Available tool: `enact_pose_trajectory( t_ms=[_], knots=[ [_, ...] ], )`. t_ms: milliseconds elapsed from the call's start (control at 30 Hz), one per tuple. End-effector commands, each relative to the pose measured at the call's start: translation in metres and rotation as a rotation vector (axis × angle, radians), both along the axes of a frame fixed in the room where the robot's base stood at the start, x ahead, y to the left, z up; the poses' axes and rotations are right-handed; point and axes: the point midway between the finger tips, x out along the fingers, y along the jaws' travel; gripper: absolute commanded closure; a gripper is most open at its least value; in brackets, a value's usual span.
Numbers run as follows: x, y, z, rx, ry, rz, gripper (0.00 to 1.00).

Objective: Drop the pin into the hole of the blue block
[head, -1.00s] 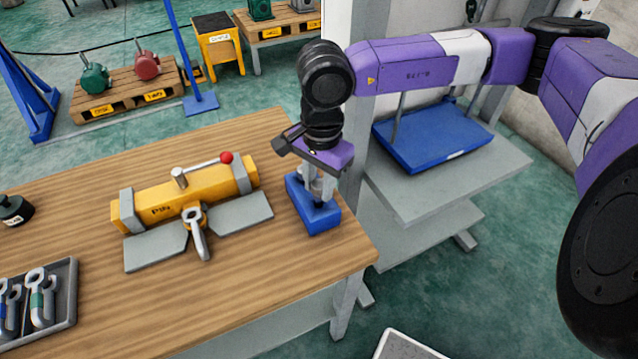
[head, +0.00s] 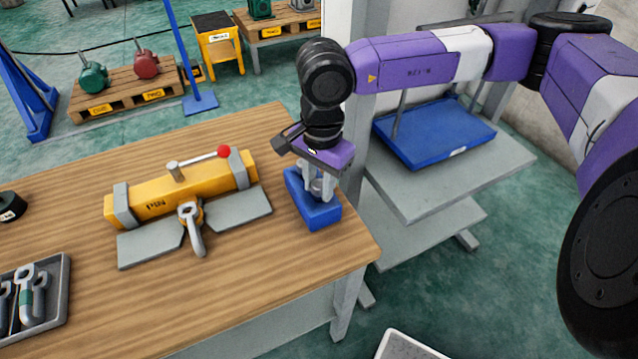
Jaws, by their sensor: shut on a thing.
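The blue block (head: 319,217) sits near the right corner of the wooden table. My gripper (head: 317,192) points down right over the block. Its fingers are shut on the pin (head: 316,186), a small greyish piece mostly hidden between them. The hole of the block is hidden by the fingers, so I cannot tell whether the pin's lower end is in it or above it.
A yellow bar with a red-knobbed lever (head: 180,190) and grey plates lies left of the block. A grey tray of shackles (head: 62,300) is at the lower left. A blue platform scale (head: 435,135) stands on a grey stand at right. The table front is clear.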

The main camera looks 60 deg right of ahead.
Motion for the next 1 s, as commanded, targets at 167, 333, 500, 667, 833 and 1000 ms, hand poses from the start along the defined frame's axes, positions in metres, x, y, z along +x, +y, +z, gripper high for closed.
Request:
enact_pose_trajectory(
  t_ms=[167, 333, 500, 667, 833, 1000],
  knots=[
    [0.0001, 0.0001, -0.0045, 0.000, -0.001, 0.000, 1.00],
    [0.0001, 0.0001, -0.0044, 0.000, -0.001, 0.000, 1.00],
    [0.0001, 0.0000, -0.0042, 0.000, -0.001, 0.000, 0.65],
    [0.0001, 0.0000, -0.0043, 0.000, 0.000, 0.000, 0.46],
    [0.0000, -0.0001, -0.0045, 0.000, 0.000, 0.000, 0.46],
    [0.0001, -0.0006, 0.0013, -0.001, -0.001, 0.000, 0.46]
  ],
)
